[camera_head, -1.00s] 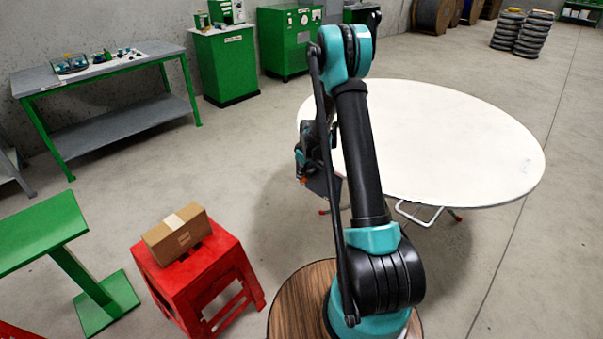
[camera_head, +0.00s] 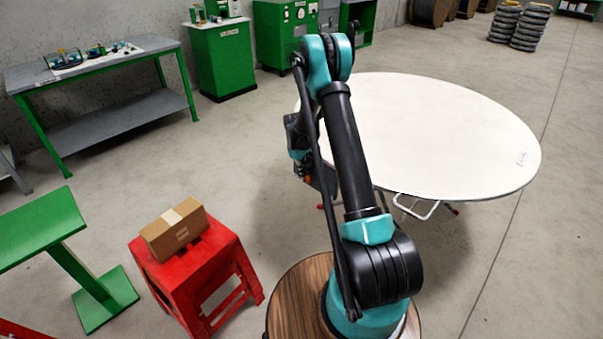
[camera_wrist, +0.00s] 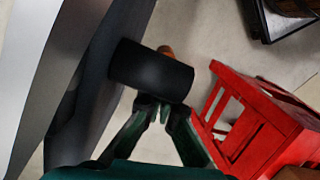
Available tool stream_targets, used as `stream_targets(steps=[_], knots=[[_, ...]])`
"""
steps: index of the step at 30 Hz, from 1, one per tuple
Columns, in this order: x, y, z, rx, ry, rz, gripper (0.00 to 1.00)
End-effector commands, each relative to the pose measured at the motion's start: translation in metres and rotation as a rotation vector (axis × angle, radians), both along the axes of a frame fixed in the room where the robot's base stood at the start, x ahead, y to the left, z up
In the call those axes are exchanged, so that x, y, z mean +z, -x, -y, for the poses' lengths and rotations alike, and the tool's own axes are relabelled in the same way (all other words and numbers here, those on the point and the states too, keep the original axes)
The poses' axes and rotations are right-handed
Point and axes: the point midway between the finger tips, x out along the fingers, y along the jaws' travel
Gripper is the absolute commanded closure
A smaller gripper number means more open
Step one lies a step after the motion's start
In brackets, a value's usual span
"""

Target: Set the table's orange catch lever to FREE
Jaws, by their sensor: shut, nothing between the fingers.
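The white round table (camera_head: 450,130) stands beyond my arm in the head view. My gripper hangs beside its near left rim, and my arm partly hides it there. In the wrist view my gripper (camera_wrist: 159,112) is shut and empty. Its fingertips are close to a black cylinder (camera_wrist: 150,72), and I cannot tell whether they touch it. A small orange piece (camera_wrist: 166,50) shows just behind the cylinder; it may be the catch lever, mostly hidden. No FREE marking is readable.
A red stool (camera_head: 232,270) carries a cardboard box (camera_head: 174,230) left of my base. The stool also shows at the right of the wrist view (camera_wrist: 244,120). A green stand (camera_head: 40,225) is farther left. The floor between stool and table is clear.

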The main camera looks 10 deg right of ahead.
Motion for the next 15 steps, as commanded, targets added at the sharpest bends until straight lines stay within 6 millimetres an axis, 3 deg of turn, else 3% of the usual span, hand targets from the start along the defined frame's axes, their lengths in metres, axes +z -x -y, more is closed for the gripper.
stream_targets(steps=[15], knots=[[-0.0003,0.0051,0.0050,-0.004,0.004,-0.005,1.00]])
